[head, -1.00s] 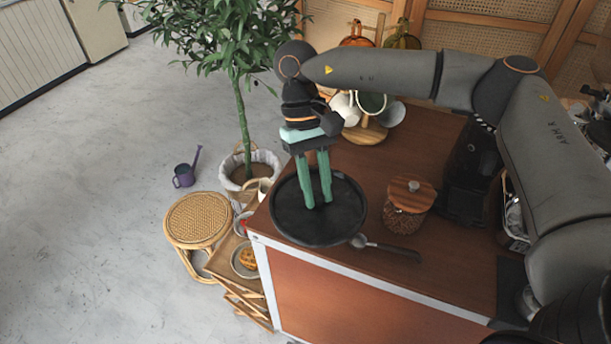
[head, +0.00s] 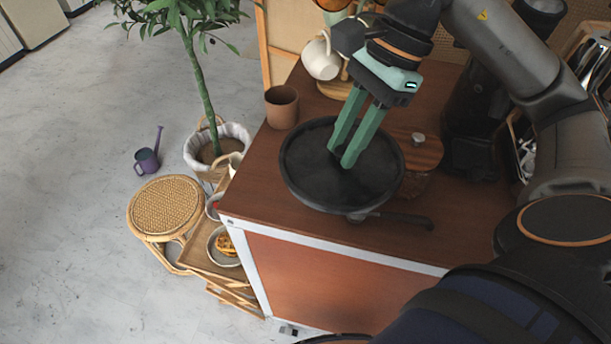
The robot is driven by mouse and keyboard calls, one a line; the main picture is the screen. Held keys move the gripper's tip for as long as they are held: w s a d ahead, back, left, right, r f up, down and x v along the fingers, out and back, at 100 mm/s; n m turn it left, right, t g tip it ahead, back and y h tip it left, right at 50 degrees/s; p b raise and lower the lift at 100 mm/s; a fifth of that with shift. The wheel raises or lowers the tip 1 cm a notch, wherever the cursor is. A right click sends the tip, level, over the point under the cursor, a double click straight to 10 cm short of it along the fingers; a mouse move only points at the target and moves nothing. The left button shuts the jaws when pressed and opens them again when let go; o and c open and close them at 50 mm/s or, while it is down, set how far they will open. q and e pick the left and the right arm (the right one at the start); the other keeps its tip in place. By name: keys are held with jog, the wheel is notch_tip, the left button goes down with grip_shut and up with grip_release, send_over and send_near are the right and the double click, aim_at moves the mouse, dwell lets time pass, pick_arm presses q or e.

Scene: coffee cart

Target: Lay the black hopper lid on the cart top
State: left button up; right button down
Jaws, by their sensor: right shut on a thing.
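The black hopper lid (head: 305,176) is a wide round disc with a raised rim, seen in the head view over the left part of the brown cart top (head: 256,200). My right gripper (head: 343,162) reaches down from the upper right, its green fingers shut at the middle of the lid. The exact grip spot is dark and hard to make out. The lid looks roughly level and overlaps the jar and spoon in the picture. Any gap beneath it is hidden. My left gripper is not in view.
A wooden-lidded jar (head: 420,152) stands close right of the lid. A dark-handled spoon (head: 400,217) lies at the front. A brown cup (head: 282,106) stands behind left, near a mug rack with a white mug (head: 321,60). The front right cart top is bare.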

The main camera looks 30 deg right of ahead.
aim_at(357, 169)
jog(key=s+m, duration=0.1)
jog(key=s+d+m+t+b, duration=0.1)
jog(key=m, duration=0.1)
jog(key=shift+s+d+f, duration=0.1)
jog(key=shift+s+f, duration=0.05)
jog(key=shift+f, duration=0.2)
jog(key=shift+s+m, duration=0.25)
jog(key=shift+m, duration=0.25)
jog(key=shift+s+t, duration=0.1)
jog(key=shift+t, duration=0.2)
